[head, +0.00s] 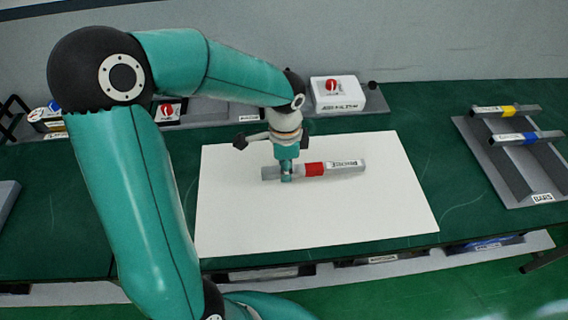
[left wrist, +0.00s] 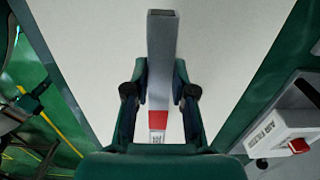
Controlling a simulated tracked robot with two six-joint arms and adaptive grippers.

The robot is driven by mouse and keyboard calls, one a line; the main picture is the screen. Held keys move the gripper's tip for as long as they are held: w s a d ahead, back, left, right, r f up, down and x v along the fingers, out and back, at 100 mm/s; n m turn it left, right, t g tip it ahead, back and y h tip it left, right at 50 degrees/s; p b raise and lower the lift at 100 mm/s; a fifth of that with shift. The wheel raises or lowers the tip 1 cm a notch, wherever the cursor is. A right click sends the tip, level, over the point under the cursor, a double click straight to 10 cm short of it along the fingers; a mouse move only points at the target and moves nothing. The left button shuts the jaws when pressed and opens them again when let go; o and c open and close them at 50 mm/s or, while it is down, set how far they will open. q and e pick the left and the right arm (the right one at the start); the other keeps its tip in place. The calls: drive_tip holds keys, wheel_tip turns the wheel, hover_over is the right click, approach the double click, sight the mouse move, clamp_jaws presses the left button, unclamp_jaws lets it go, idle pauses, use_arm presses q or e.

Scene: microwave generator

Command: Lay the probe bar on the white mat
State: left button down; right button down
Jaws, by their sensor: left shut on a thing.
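The probe bar is a grey square bar with a red band (head: 314,169) and a white label near its right end. It lies level over the white mat (head: 310,220); I cannot tell whether it touches the mat or is slightly above it. My left gripper (head: 287,174) points down and is shut on the bar left of the red band. In the left wrist view the bar (left wrist: 161,50) runs between the two fingers of the left gripper (left wrist: 160,95), over the white mat (left wrist: 230,40). My right gripper is not in view.
A grey rack (head: 487,160) at the right holds a yellow-banded bar (head: 505,110) and a blue-banded bar (head: 527,138). A white box (head: 337,95) labelled as an air filter stands behind the mat. The green table (head: 410,115) around the mat is mostly clear.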

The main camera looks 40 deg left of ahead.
sight(285, 187)
use_arm(q)
drive_tip(key=shift+f+b, duration=1.8)
drive_tip(key=shift+f, duration=0.85)
drive_tip(key=shift+f, duration=0.15)
drive_tip(key=c, duration=0.9)
unclamp_jaws()
wheel_tip(285, 187, up, 12)
drive_tip(key=shift+f, duration=0.25)
drive_tip(key=shift+r, duration=0.2)
